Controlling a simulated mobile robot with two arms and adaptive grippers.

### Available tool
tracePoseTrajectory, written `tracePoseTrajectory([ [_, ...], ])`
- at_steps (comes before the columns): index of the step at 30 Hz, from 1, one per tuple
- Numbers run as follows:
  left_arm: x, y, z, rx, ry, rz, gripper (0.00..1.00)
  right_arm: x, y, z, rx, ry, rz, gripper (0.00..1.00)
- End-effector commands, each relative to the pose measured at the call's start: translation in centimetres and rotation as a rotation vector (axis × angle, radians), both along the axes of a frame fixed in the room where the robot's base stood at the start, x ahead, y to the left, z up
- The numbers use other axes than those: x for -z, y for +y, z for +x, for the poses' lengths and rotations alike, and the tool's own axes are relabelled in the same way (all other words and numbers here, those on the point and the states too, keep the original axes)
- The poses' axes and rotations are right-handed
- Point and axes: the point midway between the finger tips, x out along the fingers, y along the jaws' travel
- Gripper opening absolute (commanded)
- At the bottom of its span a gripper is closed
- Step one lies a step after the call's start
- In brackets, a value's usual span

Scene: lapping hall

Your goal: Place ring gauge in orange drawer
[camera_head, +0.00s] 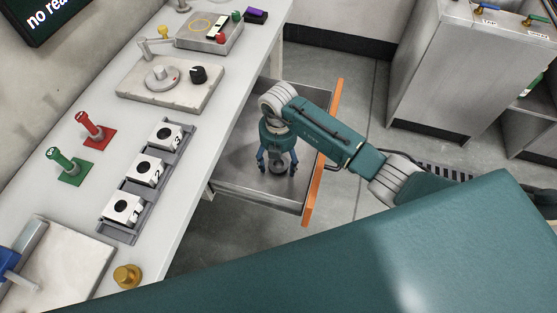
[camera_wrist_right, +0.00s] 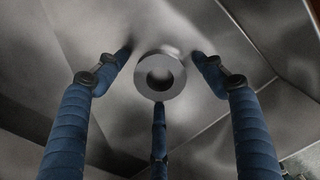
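The ring gauge (camera_wrist_right: 160,76), a grey metal ring with a round hole, is inside the open drawer with the orange front (camera_head: 323,153). It also shows low between the fingers in the head view (camera_head: 279,168). My right gripper (camera_head: 277,165) points down into the drawer over the ring. In the right wrist view its three blue fingers (camera_wrist_right: 160,70) are spread around the ring, with gaps visible at the two side fingers. The ring appears to lie on the drawer floor (camera_wrist_right: 235,125). My left gripper is not in view.
The drawer is pulled out from under the white bench (camera_head: 215,110). On the bench are a grey rack (camera_head: 118,233) with numbered white blocks, red (camera_head: 95,131) and green (camera_head: 68,165) handled gauges, and a brass knob (camera_head: 127,275). A grey cabinet (camera_head: 445,75) stands beyond open floor.

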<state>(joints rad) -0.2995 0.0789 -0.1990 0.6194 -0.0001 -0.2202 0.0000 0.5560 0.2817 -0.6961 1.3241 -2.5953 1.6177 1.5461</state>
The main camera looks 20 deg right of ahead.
Motion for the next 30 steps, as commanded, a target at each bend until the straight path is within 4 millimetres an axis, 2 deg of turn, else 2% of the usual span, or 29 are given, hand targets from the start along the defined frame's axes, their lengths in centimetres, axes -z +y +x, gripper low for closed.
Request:
tracePoseTrajectory([
  [4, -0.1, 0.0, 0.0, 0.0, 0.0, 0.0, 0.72, -0.2, 0.0, 0.0, 0.0, 0.0, 0.0, 0.69],
  [8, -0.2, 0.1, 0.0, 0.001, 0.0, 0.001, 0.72, -1.2, 0.0, 0.1, -0.001, -0.004, 0.001, 0.69],
  [21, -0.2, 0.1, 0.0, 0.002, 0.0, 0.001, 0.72, -10.0, 0.0, 0.1, -0.001, -0.005, 0.0, 0.69],
  [25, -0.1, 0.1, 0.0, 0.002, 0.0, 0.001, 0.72, -11.6, 0.0, 0.1, -0.001, -0.002, 0.0, 0.69],
  [30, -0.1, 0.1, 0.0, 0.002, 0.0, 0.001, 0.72, -12.3, 0.0, 0.0, 0.0, -0.001, -0.001, 0.69],
])
